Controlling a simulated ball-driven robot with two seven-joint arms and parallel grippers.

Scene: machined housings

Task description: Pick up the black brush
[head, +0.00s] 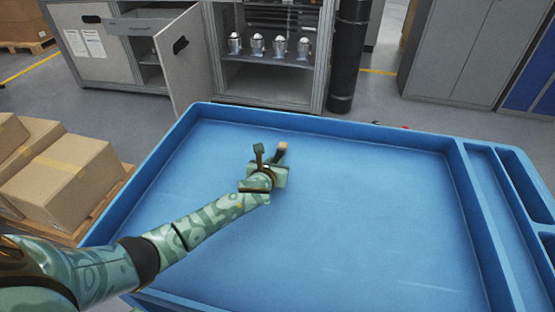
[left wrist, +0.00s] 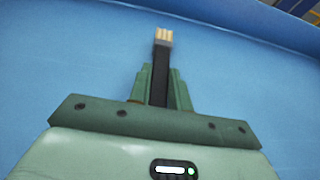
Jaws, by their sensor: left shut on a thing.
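The black brush (left wrist: 160,75) is between the fingers of my left gripper (left wrist: 163,88) in the left wrist view. It has a dark handle and a pale tan bristle end that points away from the gripper. In the head view the tan end of the brush (head: 282,147) shows beside the fingers of my left gripper (head: 270,158). My left gripper is shut on the brush over the blue tray top (head: 350,220). I cannot tell whether the brush touches the tray surface. My right gripper is not in view.
The blue tray top has a raised rim and narrow compartments (head: 510,200) at the right; its middle is clear. Cardboard boxes (head: 65,175) stand at the left. A cabinet with an open door (head: 186,60) and several metal housings (head: 257,45) on a shelf are behind.

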